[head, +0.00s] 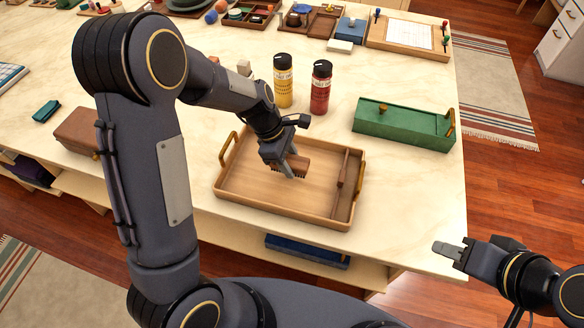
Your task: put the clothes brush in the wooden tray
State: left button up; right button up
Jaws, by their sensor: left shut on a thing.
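The wooden tray (232,184) lies on the cream tabletop, with brass-coloured handles at its left and right ends. A divider sets off a narrow strip at its right side. My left gripper (291,170) is over the tray's middle, shut on a brown wooden piece with a darker lower edge, which looks like the clothes brush (302,162). The fingers hide part of the brush, and I cannot tell whether it touches the tray floor. My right gripper (446,250) is off the table's front right edge, apart from the tray; its finger opening cannot be made out.
A yellow bottle (283,82) and a red bottle (320,90) stand behind the tray. A green box (400,126) is to its right. A brown case (80,131) lies at left, partly behind my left arm. A blue item (306,250) sits on the shelf below.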

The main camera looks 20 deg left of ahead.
pick_arm(q)
jog(key=shift+w+d+f, duration=0.1)
jog(key=shift+d+f, duration=0.05)
jog(key=shift+f, duration=0.1)
jog(key=shift+w+f, duration=0.1)
jog(key=shift+f, duration=1.5)
jog(key=shift+f, duration=0.15)
jog(key=o, duration=0.9)
jog(key=shift+o, duration=0.2)
